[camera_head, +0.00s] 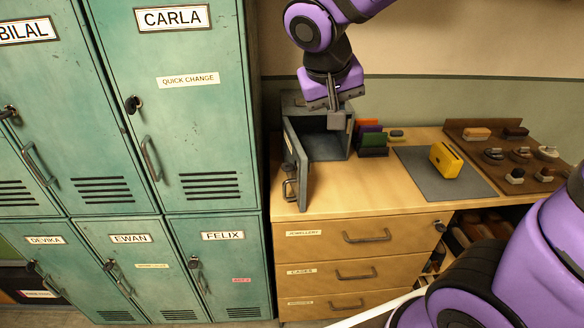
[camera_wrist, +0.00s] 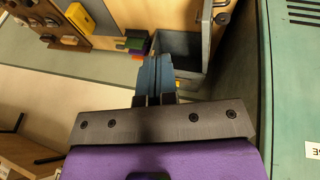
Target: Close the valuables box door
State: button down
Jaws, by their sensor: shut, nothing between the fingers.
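The valuables box (camera_head: 325,146) is a dark grey metal box at the back left of the wooden desk. Its front is open. Its door (camera_head: 297,168) is hinged at the left and swung out toward the desk's front edge, with a handle on its outer side. My gripper (camera_head: 337,120) is shut and empty, pointing down at the upper right of the box opening, apart from the door. Whether it touches the box cannot be told. In the wrist view the fingers (camera_wrist: 156,75) overlap the box (camera_wrist: 188,86), and the open door (camera_wrist: 207,30) shows beyond.
Green lockers (camera_head: 205,110) stand close on the left of the desk (camera_head: 385,199). Coloured upright items (camera_head: 371,138) stand right of the box. A grey mat (camera_head: 415,168) holds a yellow block (camera_head: 446,160). A brown tray (camera_head: 470,133) with brushes lies further right.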

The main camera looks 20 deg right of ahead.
jog(key=w+a+f+t+h, duration=0.1)
jog(key=w+a+f, duration=0.3)
jog(key=a+f, duration=0.25)
jog(key=w+a+f+h, duration=0.1)
jog(key=w+a+f, duration=0.4)
jog(key=a+f, duration=0.15)
send_near(299, 174)
notch_tip(299, 174, down, 5)
jog(key=w+d, duration=0.1)
jog(key=w, duration=0.1)
jog(key=shift+d+r, duration=0.2)
jog(key=shift+d, duration=0.55)
jog(key=shift+d, duration=0.1)
